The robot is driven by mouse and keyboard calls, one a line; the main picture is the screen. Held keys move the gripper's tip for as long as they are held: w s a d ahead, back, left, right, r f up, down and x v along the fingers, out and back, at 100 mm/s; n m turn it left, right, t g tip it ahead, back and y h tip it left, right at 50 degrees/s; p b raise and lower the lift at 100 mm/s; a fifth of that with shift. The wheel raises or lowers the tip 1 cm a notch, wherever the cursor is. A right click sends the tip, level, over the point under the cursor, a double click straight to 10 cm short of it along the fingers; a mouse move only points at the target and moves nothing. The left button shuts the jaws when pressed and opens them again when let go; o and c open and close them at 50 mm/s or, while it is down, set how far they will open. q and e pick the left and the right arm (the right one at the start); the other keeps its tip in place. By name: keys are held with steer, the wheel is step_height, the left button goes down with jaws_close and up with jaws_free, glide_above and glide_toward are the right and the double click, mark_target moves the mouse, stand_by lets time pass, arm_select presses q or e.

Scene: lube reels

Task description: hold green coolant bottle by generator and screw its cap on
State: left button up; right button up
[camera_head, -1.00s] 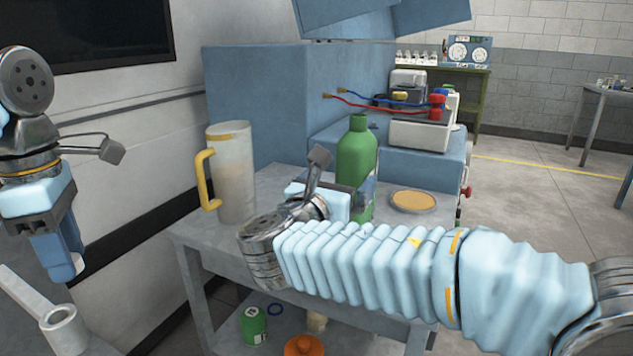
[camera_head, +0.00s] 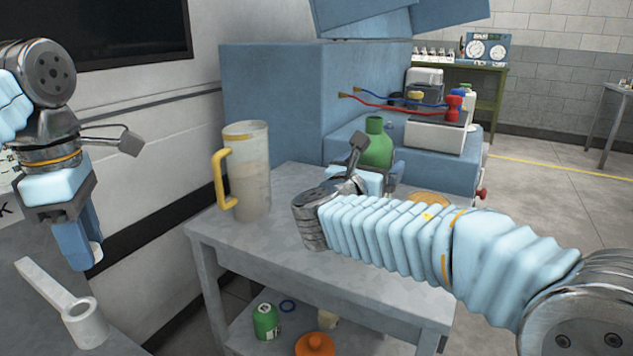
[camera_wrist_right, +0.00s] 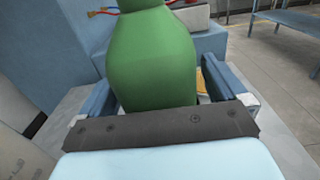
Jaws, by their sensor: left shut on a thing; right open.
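The green coolant bottle (camera_head: 378,148) stands upright on a grey cart (camera_head: 290,238) beside the blue generator (camera_head: 270,100). Its neck looks bare, with no cap on it. My right gripper (camera_head: 372,182) is open at the bottle's lower body. In the right wrist view, its blue fingers stand on both sides of the bottle (camera_wrist_right: 152,60), with a small gap showing at the right. My left gripper (camera_head: 82,245) points down at the far left, away from the bottle. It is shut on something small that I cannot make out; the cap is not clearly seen.
A clear jug (camera_head: 249,175) with a yellow handle stands left of the bottle. A tan round lid (camera_head: 428,198) lies to the right, partly behind my arm. A green can (camera_head: 265,322) and an orange item (camera_head: 315,344) are on the lower shelf.

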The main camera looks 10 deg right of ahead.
steer(key=shift+w, duration=0.1)
steer(key=c, duration=1.5)
step_height(320, 180, up, 10)
steer(key=shift+r+p, duration=0.1)
steer(key=shift+p, duration=0.6)
